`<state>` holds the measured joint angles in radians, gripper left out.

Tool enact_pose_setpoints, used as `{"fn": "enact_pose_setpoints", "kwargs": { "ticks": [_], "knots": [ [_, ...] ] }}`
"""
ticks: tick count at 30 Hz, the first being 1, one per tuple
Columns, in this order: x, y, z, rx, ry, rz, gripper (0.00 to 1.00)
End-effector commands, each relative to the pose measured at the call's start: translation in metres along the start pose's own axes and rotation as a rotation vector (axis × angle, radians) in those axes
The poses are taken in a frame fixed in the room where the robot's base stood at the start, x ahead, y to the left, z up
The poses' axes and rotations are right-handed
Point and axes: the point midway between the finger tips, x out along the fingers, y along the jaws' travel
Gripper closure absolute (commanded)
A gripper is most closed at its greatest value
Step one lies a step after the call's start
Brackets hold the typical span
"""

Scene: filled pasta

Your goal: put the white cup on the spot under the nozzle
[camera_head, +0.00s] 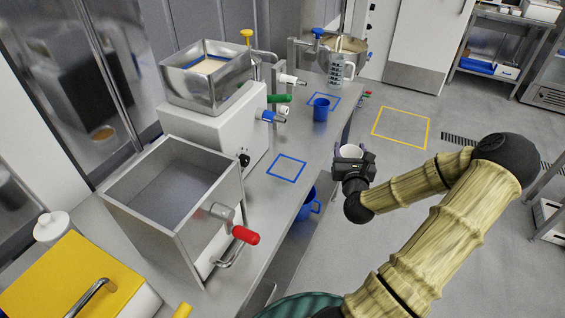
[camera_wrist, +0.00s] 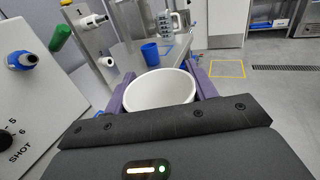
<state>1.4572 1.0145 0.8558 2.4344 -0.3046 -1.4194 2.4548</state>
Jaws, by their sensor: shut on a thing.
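My gripper (camera_head: 350,165) is shut on the white cup (camera_head: 352,151), out past the counter's right edge. In the wrist view the cup (camera_wrist: 160,91) stands open side up between the purple fingers (camera_wrist: 160,92). A blue-outlined square spot (camera_head: 287,168) lies bare on the counter, to the left of the cup. The nozzle with a blue collar (camera_head: 268,116) sticks out of the white machine above and behind that spot. It also shows in the wrist view (camera_wrist: 22,60). The cup is apart from the counter.
A blue cup (camera_head: 321,109) stands at a second blue square (camera_head: 333,99) farther back. A clear measuring jug (camera_head: 337,68) is behind it. A hopper with a red-handled lever (camera_head: 245,235) stands nearer. A blue jug (camera_head: 309,205) is below the counter edge.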

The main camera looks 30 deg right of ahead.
Motion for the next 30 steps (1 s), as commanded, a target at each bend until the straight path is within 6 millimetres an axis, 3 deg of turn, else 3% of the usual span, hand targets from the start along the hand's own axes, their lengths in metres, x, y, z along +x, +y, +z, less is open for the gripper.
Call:
{"fn": "enact_pose_setpoints", "kwargs": {
  "ticks": [11,30],
  "knots": [
    [0.002,0.006,0.001,0.000,0.000,0.003,0.69],
    [0.049,0.114,0.002,0.001,-0.001,-0.002,0.69]
  ]
}}
